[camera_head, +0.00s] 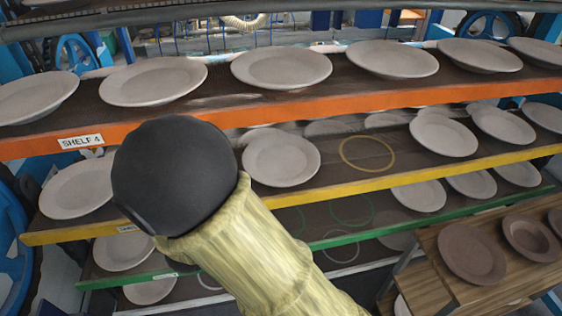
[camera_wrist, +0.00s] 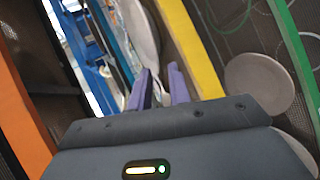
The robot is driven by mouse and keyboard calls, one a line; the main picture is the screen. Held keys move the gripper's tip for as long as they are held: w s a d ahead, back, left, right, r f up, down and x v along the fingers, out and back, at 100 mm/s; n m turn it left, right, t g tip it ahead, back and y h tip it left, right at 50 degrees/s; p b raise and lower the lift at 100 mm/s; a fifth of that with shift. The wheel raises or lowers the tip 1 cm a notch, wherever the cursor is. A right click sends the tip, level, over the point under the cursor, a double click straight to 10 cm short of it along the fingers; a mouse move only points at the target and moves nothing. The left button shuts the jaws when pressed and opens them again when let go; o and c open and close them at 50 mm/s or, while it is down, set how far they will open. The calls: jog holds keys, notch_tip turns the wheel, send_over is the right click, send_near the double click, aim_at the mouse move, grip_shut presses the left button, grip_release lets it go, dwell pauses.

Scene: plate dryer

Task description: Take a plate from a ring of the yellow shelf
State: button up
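The yellow shelf (camera_head: 340,192) runs across the head view below the orange one. It bears several pale grey plates, among them a left one (camera_head: 80,188), a middle one (camera_head: 280,158) and a right one (camera_head: 443,135). An empty yellow ring (camera_head: 367,153) lies right of the middle plate. In the wrist view, my gripper (camera_wrist: 162,82) has its two purple fingers apart, beside the yellow shelf edge (camera_wrist: 192,50). A plate (camera_wrist: 138,35) appears just beyond the fingertips; I cannot tell whether its rim is between them. The gripper is hidden behind my arm in the head view.
The orange shelf (camera_head: 330,104) with several plates is close above. A green shelf (camera_head: 320,243) with rings and plates is below. A wooden rack (camera_head: 440,265) with brown dishes stands at lower right. Blue frame parts (camera_head: 18,240) stand at the left.

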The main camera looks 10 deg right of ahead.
jog(key=shift+s+r+n+h, duration=0.3)
jog(key=shift+s+n+h, duration=0.1)
jog(key=shift+s+h, duration=0.4)
jog(key=p, duration=0.1)
send_near(273, 183)
jog(key=s+d+x, duration=0.1)
jog(key=x, duration=0.3)
jog(key=shift+w+f, duration=0.35)
jog(key=shift+w, duration=0.15)
jog(key=shift+a+p+x, duration=0.2)
jog(key=shift+p+x, duration=0.85)
jog(key=shift+x, duration=1.55)
jog(key=shift+w, duration=0.15)
